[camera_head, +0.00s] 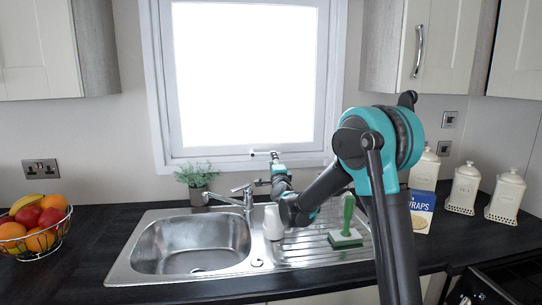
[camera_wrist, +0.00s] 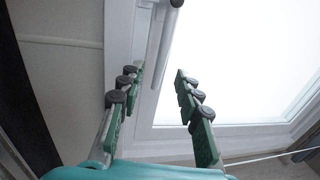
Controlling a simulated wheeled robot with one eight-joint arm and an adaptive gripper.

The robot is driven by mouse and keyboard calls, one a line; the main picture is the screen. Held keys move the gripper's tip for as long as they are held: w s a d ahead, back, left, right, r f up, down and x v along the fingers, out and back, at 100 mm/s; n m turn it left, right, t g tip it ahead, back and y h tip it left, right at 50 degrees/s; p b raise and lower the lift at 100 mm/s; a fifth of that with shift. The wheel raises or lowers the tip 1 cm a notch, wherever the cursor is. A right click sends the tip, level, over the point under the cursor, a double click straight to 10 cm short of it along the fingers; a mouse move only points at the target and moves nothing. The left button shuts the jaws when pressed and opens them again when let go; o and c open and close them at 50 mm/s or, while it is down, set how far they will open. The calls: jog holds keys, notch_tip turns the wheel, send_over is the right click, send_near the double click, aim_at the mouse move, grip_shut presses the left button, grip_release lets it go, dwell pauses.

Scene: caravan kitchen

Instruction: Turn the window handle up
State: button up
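The window (camera_head: 246,80) has a white frame with a bright pane. Its handle (camera_head: 262,153) is a small pale bar at the bottom rail, lying roughly sideways in the head view. In the wrist view the handle (camera_wrist: 167,45) is a light grey bar with a rounded, darker end, seen beyond and between the fingertips. My gripper (camera_wrist: 158,77) is open, with green pads on both sides and nothing between them that I can see touching. In the head view my gripper (camera_head: 276,163) is right at the bottom rail, just below the handle. The exact gap is unclear.
Below my arm are the steel sink (camera_head: 190,245), tap (camera_head: 240,198), white cup (camera_head: 273,222) and green brush (camera_head: 347,222). A potted plant (camera_head: 197,178) stands left of the gripper. A blue box (camera_head: 422,210) and white canisters (camera_head: 464,188) stand right. A fruit basket (camera_head: 36,230) is far left.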

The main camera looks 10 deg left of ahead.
jog(key=x, duration=0.6)
jog(key=shift+w, duration=0.15)
grip_shut()
